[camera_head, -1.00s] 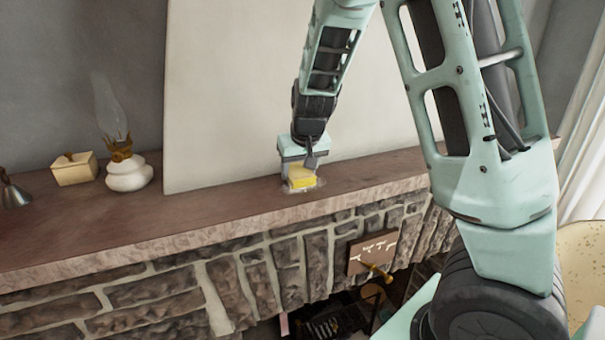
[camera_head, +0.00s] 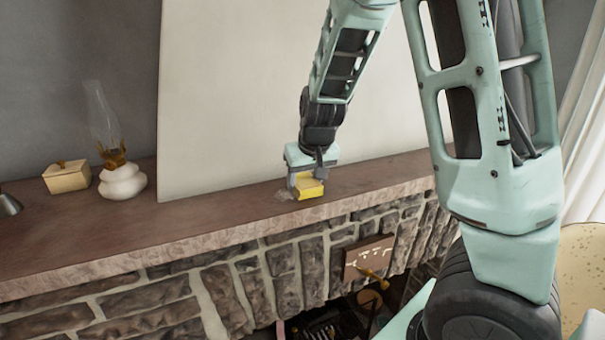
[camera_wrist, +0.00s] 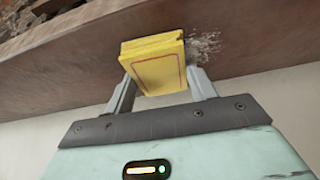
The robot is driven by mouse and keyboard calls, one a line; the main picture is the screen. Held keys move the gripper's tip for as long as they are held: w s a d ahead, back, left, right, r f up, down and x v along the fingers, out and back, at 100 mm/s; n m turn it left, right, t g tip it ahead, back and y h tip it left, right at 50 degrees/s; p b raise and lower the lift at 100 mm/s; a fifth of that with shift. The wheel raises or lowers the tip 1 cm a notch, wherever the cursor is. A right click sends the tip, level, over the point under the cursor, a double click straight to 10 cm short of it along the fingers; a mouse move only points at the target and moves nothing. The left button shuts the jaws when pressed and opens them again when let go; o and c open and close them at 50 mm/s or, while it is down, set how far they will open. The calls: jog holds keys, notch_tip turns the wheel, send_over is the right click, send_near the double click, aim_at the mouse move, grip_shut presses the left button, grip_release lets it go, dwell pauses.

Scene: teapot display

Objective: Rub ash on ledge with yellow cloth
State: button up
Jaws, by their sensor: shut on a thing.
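My gripper (camera_head: 306,180) is shut on the folded yellow cloth (camera_head: 310,188), low over the ledge (camera_head: 240,205) near its front edge. In the wrist view the cloth (camera_wrist: 155,62) sits between the two fingers and has a thin red line on its face. The cloth is at or very close to the ledge top; I cannot tell whether it touches. A grey patch of ash (camera_head: 284,195) shows on the ledge just left of the cloth. In the wrist view the ash (camera_wrist: 204,46) lies beside the cloth's right edge, and the cloth may hide part of it.
A large pale panel (camera_head: 240,90) leans on the wall behind the ledge. A white oil lamp (camera_head: 122,180) with a glass chimney and a cream box (camera_head: 67,177) stand at the left. The ledge between lamp and cloth is clear. A stone front (camera_head: 200,290) drops below.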

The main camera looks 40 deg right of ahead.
aim_at(312, 189)
jog(key=shift+s+a+f+p, duration=0.1)
jog(key=shift+s+a+p, duration=0.15)
jog(key=shift+s, duration=0.65)
jog(key=shift+s+a+f+p, duration=0.1)
jog(key=shift+s+a, duration=0.2)
jog(key=shift+s, duration=0.6)
notch_tip(312, 189, up, 6)
jog(key=p, duration=0.6)
jog(key=shift+r, duration=0.1)
notch_tip(312, 189, up, 3)
jog(key=p, duration=0.2)
jog(key=shift+p, duration=0.4)
jog(key=shift+w, duration=0.1)
